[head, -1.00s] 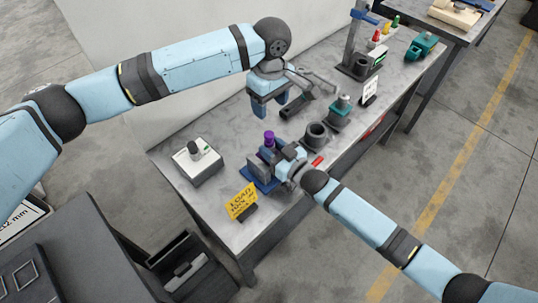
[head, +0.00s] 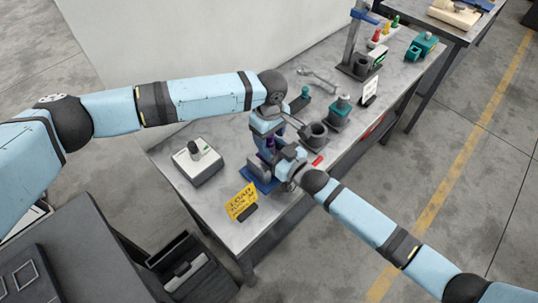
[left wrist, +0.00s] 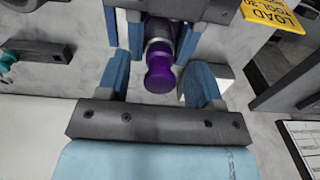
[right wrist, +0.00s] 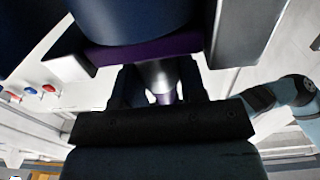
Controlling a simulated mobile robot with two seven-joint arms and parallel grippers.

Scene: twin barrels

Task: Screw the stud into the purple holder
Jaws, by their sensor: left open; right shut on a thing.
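The stud stands upright at the blue base (head: 257,174); its round purple knob (left wrist: 158,77) and silver collar (left wrist: 158,49) show in the left wrist view. My left gripper (left wrist: 158,80) is open, with its blue fingers on both sides of the knob and apart from it. My right gripper (right wrist: 160,82) is shut on the purple holder below, reaching in from the side. In the right wrist view a silver cylinder (right wrist: 160,76) shows between its dark fingers. The holder and the thread are mostly hidden by the grippers.
A yellow sign (head: 241,201) stands close by at the table's front edge. A grey box with a black knob (head: 196,160) is to the left. A dark round cup (head: 315,135), a teal holder (head: 339,112) and a wrench (head: 318,77) lie beyond the grippers.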

